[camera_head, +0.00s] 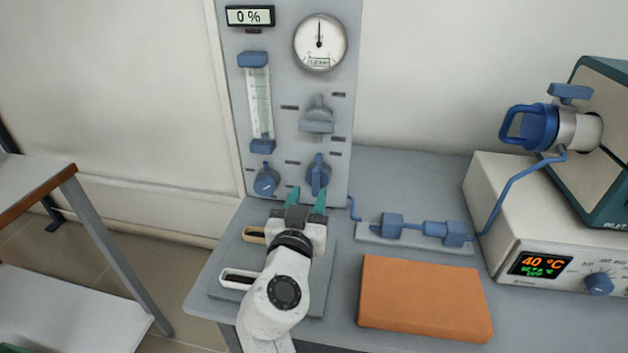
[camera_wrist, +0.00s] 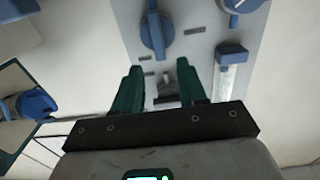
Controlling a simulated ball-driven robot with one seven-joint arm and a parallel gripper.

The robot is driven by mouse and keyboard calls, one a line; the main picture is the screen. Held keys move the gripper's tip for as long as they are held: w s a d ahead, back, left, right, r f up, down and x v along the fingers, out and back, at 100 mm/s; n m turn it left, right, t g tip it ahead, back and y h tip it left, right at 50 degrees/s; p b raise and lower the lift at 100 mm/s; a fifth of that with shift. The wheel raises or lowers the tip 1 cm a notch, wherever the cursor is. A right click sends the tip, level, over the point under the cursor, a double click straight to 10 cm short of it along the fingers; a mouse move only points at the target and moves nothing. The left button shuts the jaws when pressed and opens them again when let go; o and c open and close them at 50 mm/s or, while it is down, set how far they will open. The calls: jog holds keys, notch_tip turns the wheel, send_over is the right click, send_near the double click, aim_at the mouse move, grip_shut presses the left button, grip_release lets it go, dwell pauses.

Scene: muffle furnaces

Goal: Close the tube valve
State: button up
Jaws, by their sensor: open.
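A blue valve handle (camera_head: 571,93) sits on top of the metal tube end (camera_head: 578,130) at the furnace, right. The panel (camera_head: 345,60) bears a grey knob (camera_head: 318,118), a right blue knob (camera_head: 318,172) and a left blue knob (camera_head: 266,183). No label shows which one is the tube valve. My gripper (camera_head: 306,199) is open and empty, its green fingers apart just in front of the panel's foot, below the right blue knob. In the wrist view, turned over, this right blue knob (camera_wrist: 157,32) lies beyond the fingertips, and the grey knob (camera_wrist: 167,90) shows between the fingers.
A flow tube (camera_head: 258,100), a dial gauge (camera_head: 320,42) and a "0 %" display (camera_head: 250,16) are on the panel. An orange block (camera_head: 425,298) and a blue line fitting (camera_head: 425,229) lie right of my arm. The furnace controller (camera_head: 540,264) reads 40 °C.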

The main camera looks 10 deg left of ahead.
aim_at(315, 178)
jog(key=w, duration=0.5)
jog(key=shift+w+d, duration=0.1)
jog(key=shift+w, duration=0.25)
grip_shut()
